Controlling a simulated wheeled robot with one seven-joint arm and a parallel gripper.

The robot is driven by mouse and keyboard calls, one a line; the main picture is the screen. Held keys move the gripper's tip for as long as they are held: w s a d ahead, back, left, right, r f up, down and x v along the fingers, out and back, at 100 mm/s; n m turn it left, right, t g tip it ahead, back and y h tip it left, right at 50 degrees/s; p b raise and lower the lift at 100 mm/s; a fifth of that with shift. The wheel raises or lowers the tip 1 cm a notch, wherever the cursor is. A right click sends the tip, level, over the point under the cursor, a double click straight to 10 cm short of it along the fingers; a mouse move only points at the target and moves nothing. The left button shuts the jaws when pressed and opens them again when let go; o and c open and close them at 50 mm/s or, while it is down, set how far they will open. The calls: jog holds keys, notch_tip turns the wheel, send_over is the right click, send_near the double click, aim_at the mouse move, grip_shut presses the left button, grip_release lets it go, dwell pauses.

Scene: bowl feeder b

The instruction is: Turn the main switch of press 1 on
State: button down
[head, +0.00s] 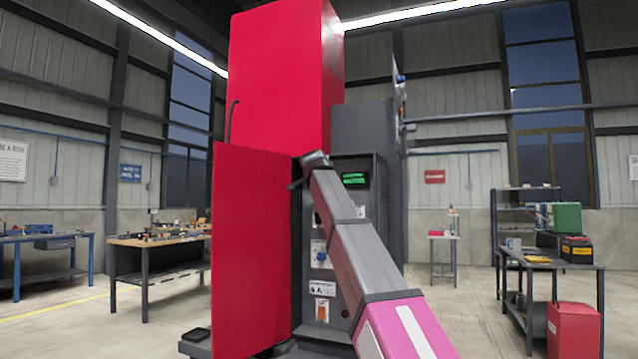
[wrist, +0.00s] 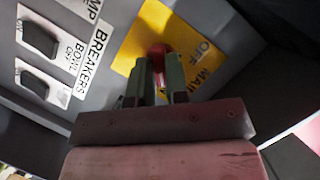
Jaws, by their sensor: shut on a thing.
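The main switch is a red knob (wrist: 157,49) on a yellow plate (wrist: 128,42) lettered OFF and MAIN in the wrist view. My gripper (wrist: 158,70) is in front of the plate, with its two green-grey fingers shut on the red knob from both sides. Most of the knob is hidden between the fingers, so its exact angle is hard to tell. In the head view my arm reaches up to the dark grey panel (head: 368,167) of the red press (head: 275,75); the knob and the fingertips cannot be made out there.
An open red door (head: 250,250) stands left of the panel. A green display (head: 354,179) is on the panel. Black rocker switches (wrist: 38,40) labelled BREAKERS sit left of the yellow plate. Workbenches (head: 155,241) stand well away, with clear floor between.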

jog(key=c, duration=1.1)
grip_release()
jog(key=shift+w+f, duration=0.1)
jog(key=shift+w, duration=0.15)
jog(key=shift+v, duration=5.3)
